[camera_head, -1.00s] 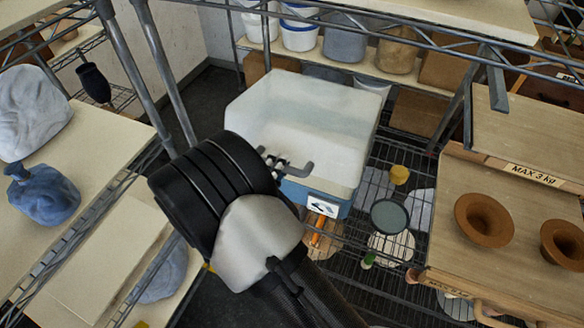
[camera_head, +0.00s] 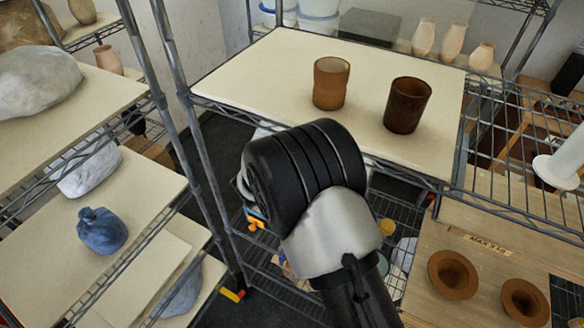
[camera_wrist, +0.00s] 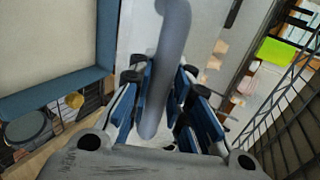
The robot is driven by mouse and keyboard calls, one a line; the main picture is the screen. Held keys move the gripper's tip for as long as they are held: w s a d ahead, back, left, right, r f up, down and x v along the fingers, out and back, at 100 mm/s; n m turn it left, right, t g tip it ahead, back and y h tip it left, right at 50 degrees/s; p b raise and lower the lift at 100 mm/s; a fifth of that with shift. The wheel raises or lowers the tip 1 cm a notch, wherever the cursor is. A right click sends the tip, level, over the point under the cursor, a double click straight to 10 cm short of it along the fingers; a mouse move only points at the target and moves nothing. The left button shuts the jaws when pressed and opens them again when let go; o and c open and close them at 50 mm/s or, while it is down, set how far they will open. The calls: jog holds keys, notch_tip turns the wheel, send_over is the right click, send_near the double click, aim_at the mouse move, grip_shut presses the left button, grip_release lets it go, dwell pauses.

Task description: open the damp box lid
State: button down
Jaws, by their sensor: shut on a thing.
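In the wrist view my gripper (camera_wrist: 166,88) has its blue-padded fingers closed around a thick grey curved handle (camera_wrist: 173,30), which runs up out of the grip. A pale panel with a blue border (camera_wrist: 55,92) fills the upper left of that view; I cannot tell whether it is the damp box's lid or its body. In the head view my black and silver wrist covers the gripper and most of the place below the upper shelf. The box cannot be made out clearly there.
An upper shelf board (camera_head: 260,75) carries two brown cups (camera_head: 331,84) (camera_head: 407,105) close behind my wrist. Metal posts stand left of it. Brown bowls (camera_head: 453,274) sit on the right board.

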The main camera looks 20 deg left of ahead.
jog(key=w+r+p, duration=0.1)
jog(key=w, duration=0.1)
jog(key=w+r+p, duration=0.1)
jog(key=w+r, duration=0.1)
jog(key=w+r+p, duration=0.1)
jog(key=w+r, duration=0.1)
jog(key=shift+d, duration=0.2)
jog(key=c, duration=2)
grip_release()
jog(key=o, duration=0.5)
jog(key=shift+f, duration=0.15)
jog(key=shift+s, duration=0.1)
jog(key=shift+s, duration=0.1)
jog(key=v, duration=1.2)
